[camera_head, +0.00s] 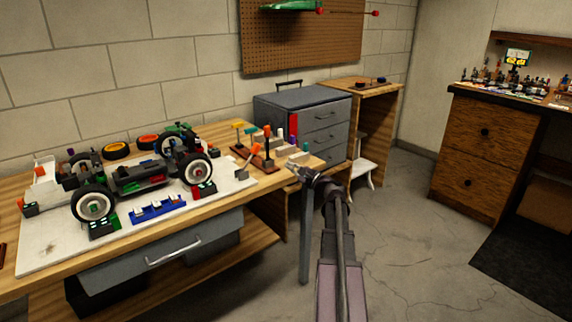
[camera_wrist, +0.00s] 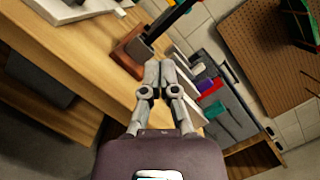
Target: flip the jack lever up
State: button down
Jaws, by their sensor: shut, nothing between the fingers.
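My gripper (camera_head: 291,166) is shut and empty, just beyond the right end of the workbench. It also shows in the wrist view (camera_wrist: 160,66), its fingertips together near a brown-based stand (camera_wrist: 134,52) with a dark post. In the head view, a thin tilted lever with an orange tip (camera_head: 254,151) stands at the bench's right end, left of my gripper and apart from it. It looks like the jack lever, though I cannot be sure. The RC car (camera_head: 139,178) stands on a white board (camera_head: 52,247) to the left. The wrist view does not clearly show the lever.
The wooden workbench (camera_head: 222,216) has a grey drawer (camera_head: 160,260) under its front edge. A grey drawer cabinet (camera_head: 326,130) stands behind my gripper. Small coloured tools and blocks (camera_head: 293,146) crowd the bench's right end. The floor (camera_head: 405,225) to the right is open.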

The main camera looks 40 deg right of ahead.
aim_at(250, 159)
jog(key=p+x, duration=0.1)
jog(key=x, duration=0.7)
jog(key=shift+w+r, duration=0.1)
jog(key=shift+w, duration=0.2)
jog(key=shift+w+a+r+p, duration=0.1)
jog(key=shift+a+r+p, duration=0.8)
jog(key=shift+a+p, duration=0.15)
jog(key=shift+a+r+p, duration=0.4)
jog(key=shift+a, duration=0.15)
